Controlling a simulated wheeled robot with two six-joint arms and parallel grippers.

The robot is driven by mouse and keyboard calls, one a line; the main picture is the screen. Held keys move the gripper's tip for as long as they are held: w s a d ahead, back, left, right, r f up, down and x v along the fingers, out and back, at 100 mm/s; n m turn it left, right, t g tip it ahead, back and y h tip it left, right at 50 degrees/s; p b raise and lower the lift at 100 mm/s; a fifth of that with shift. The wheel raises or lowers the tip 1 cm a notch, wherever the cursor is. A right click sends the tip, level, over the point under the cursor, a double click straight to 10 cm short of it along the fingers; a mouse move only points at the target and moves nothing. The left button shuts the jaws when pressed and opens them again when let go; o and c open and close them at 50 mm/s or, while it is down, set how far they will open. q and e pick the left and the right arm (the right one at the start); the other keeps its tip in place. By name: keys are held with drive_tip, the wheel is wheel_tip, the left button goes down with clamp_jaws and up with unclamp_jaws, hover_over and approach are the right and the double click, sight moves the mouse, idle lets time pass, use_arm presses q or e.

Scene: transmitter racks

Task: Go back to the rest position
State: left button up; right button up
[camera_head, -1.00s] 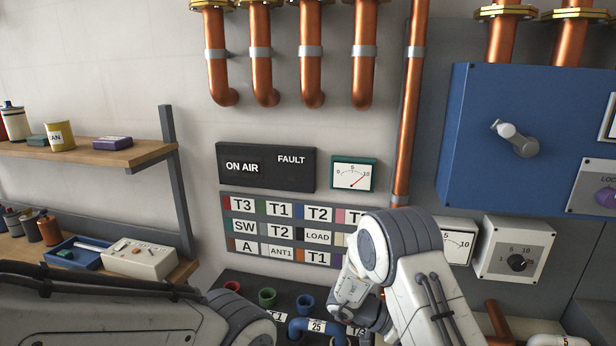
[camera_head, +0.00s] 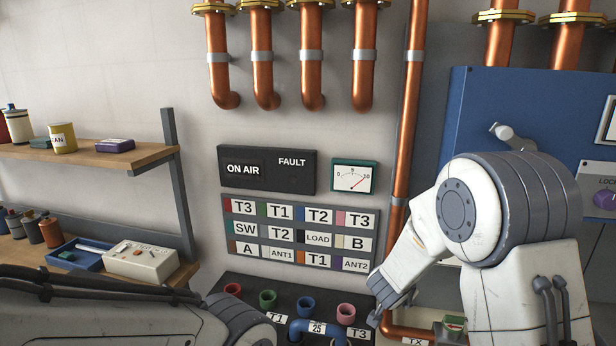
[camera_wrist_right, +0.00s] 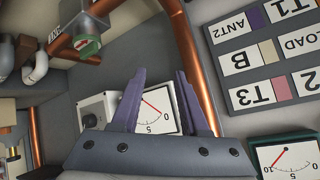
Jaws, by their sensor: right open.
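My right arm stands large at the right of the head view, bent downward, with its gripper (camera_head: 374,318) partly in view at its lower end, in front of the panel. In the right wrist view the right gripper (camera_wrist_right: 158,100) shows two purple fingers, apart and empty, with a white meter seen between them. My left arm crosses the lower left of the head view. Its gripper is out of the frame.
A label board (camera_head: 300,232) and the ON AIR / FAULT sign (camera_head: 266,170) hang on the wall. Coloured sockets and a blue pipe (camera_head: 322,328) sit below. A blue cabinet (camera_head: 465,115) is behind my right arm. Shelves (camera_head: 90,155) with jars and boxes are at left.

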drive_tip(key=s+a+n+g+y, duration=0.1)
drive_tip(key=s+n+g+y, duration=0.15)
drive_tip(key=s, duration=0.45)
drive_tip(key=s+a+f+n+g+y, duration=0.1)
drive_tip(key=s+a+n+g, duration=0.1)
drive_tip(key=s+n, duration=0.35)
drive_tip(key=s+a+n+g+y, duration=0.1)
drive_tip(key=s+n+g+y, duration=0.1)
drive_tip(key=s, duration=0.7)
drive_tip(key=s+a+r+n+g, duration=0.1)
drive_tip(key=s+a+r+n, duration=0.1)
drive_tip(key=s+a, duration=0.5)
drive_tip(key=s+a+r+n+g, duration=0.1)
drive_tip(key=s+a+r+n, duration=0.2)
drive_tip(key=s+a+n, duration=0.2)
drive_tip(key=s+a, duration=0.1)
drive_tip(key=s, duration=0.1)
drive_tip(key=shift+s+a+r+n, duration=0.25)
drive_tip(key=shift+s+a+n, duration=0.05)
drive_tip(key=shift+s+a, duration=0.1)
drive_tip(key=shift+a+g+y, duration=0.1)
drive_tip(key=shift+g+y, duration=0.15)
